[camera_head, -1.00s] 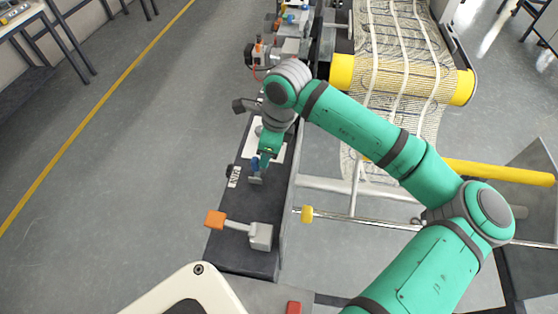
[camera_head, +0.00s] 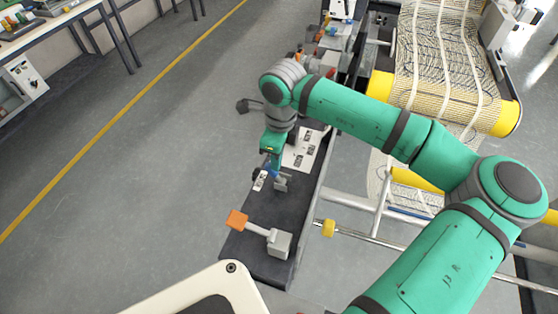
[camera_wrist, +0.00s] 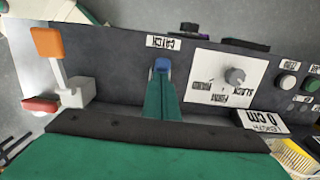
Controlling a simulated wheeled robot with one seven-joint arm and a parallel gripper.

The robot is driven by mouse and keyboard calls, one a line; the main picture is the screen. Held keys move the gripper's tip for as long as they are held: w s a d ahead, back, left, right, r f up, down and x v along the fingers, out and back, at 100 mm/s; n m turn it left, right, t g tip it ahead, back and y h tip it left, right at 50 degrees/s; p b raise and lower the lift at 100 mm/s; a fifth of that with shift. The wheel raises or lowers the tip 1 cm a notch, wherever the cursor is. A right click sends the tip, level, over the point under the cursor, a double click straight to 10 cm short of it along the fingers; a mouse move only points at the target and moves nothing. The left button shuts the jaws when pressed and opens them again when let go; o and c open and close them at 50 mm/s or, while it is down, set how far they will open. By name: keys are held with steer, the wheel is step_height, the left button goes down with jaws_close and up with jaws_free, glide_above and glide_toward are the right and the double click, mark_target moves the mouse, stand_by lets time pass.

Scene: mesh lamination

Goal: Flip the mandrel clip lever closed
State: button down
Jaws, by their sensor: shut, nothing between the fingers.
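An orange-ended lever (camera_head: 237,220) slopes up and left from a grey block (camera_head: 279,244) at the near end of the dark console. The wrist view shows the orange end (camera_wrist: 47,42) and the pale block (camera_wrist: 76,92) at left. My gripper (camera_head: 268,170) is farther along the console, apart from this lever. In the wrist view, my gripper (camera_wrist: 161,78) is shut and empty, beside the CATCH label (camera_wrist: 163,42). A blue piece (camera_wrist: 162,65) shows at its tip; I cannot tell whether it belongs to the fingers or the console.
A white dial panel (camera_wrist: 215,84) lies right of my gripper in the wrist view. A red piece (camera_wrist: 40,105) is below the orange lever. A mesh-covered roller (camera_head: 440,100) with yellow ends stands right of the console. Open floor (camera_head: 130,200) lies left.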

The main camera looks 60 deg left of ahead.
steer(key=shift+s+a+f, duration=0.2)
steer(key=shift+s+a, duration=0.15)
steer(key=shift+s, duration=0.25)
steer(key=shift+r, duration=0.1)
steer(key=shift+w+r, duration=0.2)
steer(key=shift+r, duration=0.1)
step_height(320, 180, up, 9)
steer(key=s+a, duration=0.1)
steer(key=shift+a, duration=0.25)
